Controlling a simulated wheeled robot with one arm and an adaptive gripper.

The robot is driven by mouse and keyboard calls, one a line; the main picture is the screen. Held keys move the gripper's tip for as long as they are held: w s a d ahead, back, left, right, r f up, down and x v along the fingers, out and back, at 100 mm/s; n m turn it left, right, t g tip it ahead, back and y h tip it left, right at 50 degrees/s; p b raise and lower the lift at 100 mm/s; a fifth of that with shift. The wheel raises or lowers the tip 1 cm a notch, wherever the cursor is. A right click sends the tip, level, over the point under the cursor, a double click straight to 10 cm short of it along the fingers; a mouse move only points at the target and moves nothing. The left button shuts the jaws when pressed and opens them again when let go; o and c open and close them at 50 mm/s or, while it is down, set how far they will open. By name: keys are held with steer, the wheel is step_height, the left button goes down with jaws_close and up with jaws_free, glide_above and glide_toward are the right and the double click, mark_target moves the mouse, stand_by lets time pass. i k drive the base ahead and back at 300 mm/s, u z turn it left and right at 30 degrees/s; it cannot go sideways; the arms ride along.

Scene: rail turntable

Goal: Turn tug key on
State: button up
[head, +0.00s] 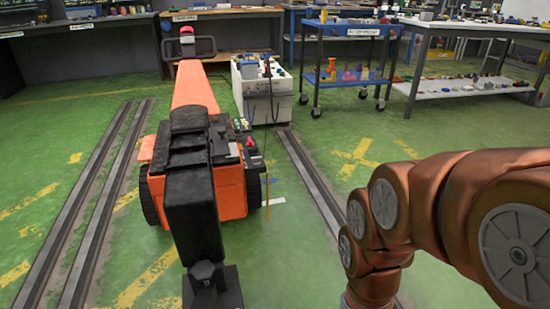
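The orange tug (192,92) stands on the green floor between the rails, left of centre. Its black rear part (195,205) reaches toward me and ends in a dark coupling low in the view. On the tug's right side is a dark panel with small controls, among them a small red part (249,142). I cannot tell which of these is the key or how it is turned. My copper-coloured arm fills the right side and runs down out of the picture. My gripper is not in view.
A white cabinet (258,100) with items on top stands just behind the tug on the right. A blue cart (345,78) and a workbench (480,28) stand further back. Rails (100,200) run along the floor. Green floor is free between the tug and my arm.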

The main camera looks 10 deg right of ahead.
mark_target(256, 160)
steer(key=z, duration=0.3)
steer(key=k, duration=0.4)
steer(key=z, duration=0.6)
steer(key=i, duration=1.55)
steer(key=u, duration=1.5)
steer(key=i, duration=0.85)
steer(key=u, duration=0.95)
